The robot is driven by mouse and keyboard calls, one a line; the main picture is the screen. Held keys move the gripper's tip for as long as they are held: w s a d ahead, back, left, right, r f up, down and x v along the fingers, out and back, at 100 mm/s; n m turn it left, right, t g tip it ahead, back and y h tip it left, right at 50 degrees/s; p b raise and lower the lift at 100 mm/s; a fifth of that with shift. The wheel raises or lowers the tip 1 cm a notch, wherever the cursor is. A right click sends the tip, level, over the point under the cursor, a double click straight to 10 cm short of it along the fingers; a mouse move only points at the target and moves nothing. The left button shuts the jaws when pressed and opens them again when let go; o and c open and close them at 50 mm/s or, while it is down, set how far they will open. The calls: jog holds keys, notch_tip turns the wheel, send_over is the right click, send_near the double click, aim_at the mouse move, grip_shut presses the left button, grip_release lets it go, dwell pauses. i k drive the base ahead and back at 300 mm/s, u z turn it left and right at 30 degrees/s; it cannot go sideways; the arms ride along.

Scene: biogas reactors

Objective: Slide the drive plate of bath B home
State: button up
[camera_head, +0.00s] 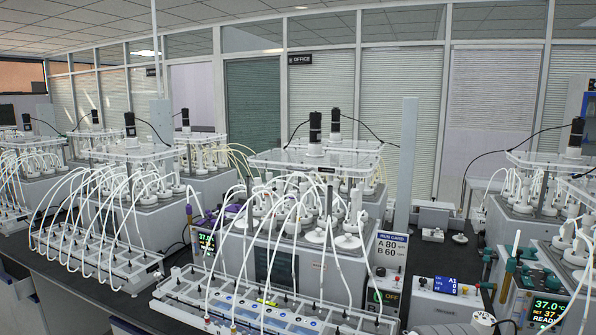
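Several water baths carry clear drive plates with a black motor on top. The middle bath (290,262) has a clear plate (315,160) with a small dark label on its front edge, too small to read. Its black motor (315,127) stands upright on the plate, above several white-capped bottles. Another plate (125,152) sits over the bath to the left, and one more (553,161) over the bath at the right. I cannot tell which bath is B, nor whether any plate is fully seated. My gripper is not in view.
White tubes arch from the bottles to long racks in front, one at centre (270,306) and one at left (90,256). A run card (392,250) reads A 80, B 60. A small box (447,297) showing A1 stands right of it. Little dark bench top is free.

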aim_at(314, 158)
jog(key=u, duration=0.05)
jog(key=i, duration=0.95)
jog(key=z, duration=0.05)
